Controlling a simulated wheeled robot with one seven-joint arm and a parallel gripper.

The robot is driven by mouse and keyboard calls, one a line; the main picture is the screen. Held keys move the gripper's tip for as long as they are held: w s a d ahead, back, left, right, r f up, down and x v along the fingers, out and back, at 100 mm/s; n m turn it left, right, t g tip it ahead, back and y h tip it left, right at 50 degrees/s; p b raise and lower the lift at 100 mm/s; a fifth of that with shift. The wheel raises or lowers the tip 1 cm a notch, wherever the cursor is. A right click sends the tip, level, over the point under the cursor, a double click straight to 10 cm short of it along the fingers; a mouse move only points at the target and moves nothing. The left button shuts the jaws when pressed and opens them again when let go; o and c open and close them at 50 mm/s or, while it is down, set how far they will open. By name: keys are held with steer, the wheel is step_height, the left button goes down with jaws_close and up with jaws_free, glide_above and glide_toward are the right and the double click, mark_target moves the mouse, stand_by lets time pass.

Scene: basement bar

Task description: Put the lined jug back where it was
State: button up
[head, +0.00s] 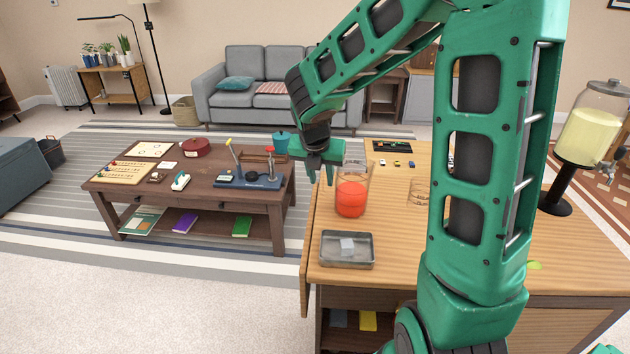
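A clear jug (351,197) about half full of red liquid stands upright on the wooden counter (390,222), near its left edge. My gripper (321,181) points down just left of the jug's upper part. Its two fingers are apart with nothing seen between them; whether one touches the jug I cannot tell. A second clear glass vessel (417,191) stands further right, partly hidden by my arm. Lines on the red-filled jug are too small to make out.
A metal tray (347,262) with a pale block lies in front of the jug. Small toy cars (396,163) and a dark board (391,147) lie behind. A drink dispenser (590,130) stands at right. A low table (190,178) with games stands left.

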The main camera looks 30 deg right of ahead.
steer(key=v, duration=1.1)
steer(key=s+d+f+m+g, duration=0.1)
steer(key=s+d+m, duration=0.3)
steer(key=s+m, duration=0.45)
steer(key=s+d+f+m+g, duration=0.1)
steer(key=s+d+m, duration=0.3)
steer(key=s+m, duration=0.4)
steer(key=s+f+m+y, duration=0.1)
steer(key=s+f+m, duration=0.1)
steer(key=s+m, duration=0.4)
steer(key=s+a+f+m+g+y, duration=0.1)
steer(key=s+f+m+y, duration=0.1)
steer(key=s+m, duration=0.5)
steer(key=m, duration=0.4)
steer(key=shift+a+g+y, duration=0.25)
steer(key=shift+g+y, duration=0.05)
